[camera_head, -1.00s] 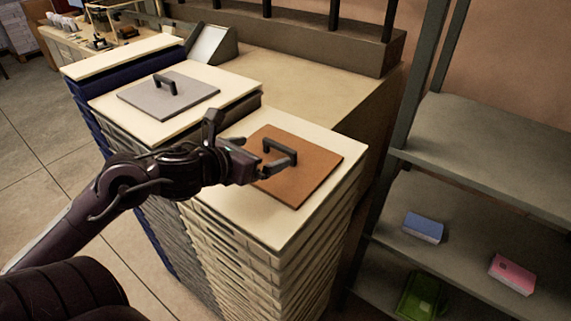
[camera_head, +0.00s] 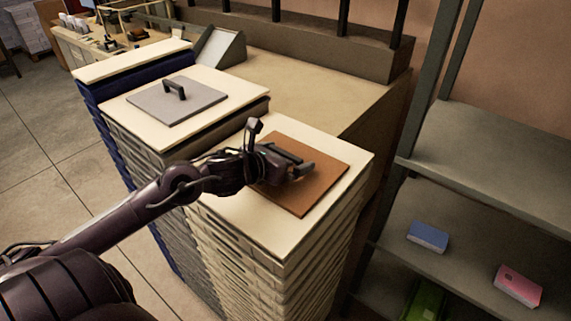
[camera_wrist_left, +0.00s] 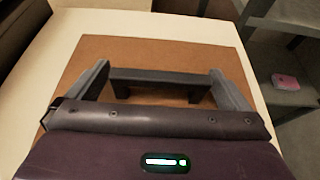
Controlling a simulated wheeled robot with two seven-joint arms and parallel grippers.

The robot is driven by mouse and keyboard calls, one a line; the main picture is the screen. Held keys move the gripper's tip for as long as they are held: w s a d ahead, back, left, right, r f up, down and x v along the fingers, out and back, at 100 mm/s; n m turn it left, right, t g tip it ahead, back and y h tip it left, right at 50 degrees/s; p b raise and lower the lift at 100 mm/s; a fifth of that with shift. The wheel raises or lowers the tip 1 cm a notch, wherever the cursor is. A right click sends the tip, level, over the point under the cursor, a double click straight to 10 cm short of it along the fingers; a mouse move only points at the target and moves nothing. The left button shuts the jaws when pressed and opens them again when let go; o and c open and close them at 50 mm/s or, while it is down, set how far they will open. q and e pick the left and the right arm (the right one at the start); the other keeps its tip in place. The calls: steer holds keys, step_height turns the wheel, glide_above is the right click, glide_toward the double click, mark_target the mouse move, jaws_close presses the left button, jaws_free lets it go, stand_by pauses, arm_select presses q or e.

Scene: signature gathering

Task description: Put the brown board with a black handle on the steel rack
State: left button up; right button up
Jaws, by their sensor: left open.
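The brown board (camera_head: 318,197) lies flat on a cream-topped stack (camera_head: 232,210). Its black handle (camera_head: 280,153) is partly covered by my left gripper in the head view. My left gripper (camera_head: 294,168) is open right at the handle. In the left wrist view, the handle (camera_wrist_left: 165,77) spans between the two fingers (camera_wrist_left: 160,88), with the brown board (camera_wrist_left: 150,50) under it. I cannot tell whether the fingers touch the handle. The steel rack (camera_head: 490,151) stands at the right, with its upper visible shelf bare. My right gripper is not in view.
A grey board with a handle (camera_head: 200,104) lies on the neighbouring stack at the left. A blue box (camera_head: 428,236) and a pink box (camera_head: 518,286) lie on the rack's lower shelf, with a green item (camera_head: 424,300) below. A rack post (camera_head: 425,90) rises near the stack.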

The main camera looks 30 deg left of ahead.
arm_select(q)
steer(key=c, duration=0.9)
steer(key=shift+c, duration=0.2)
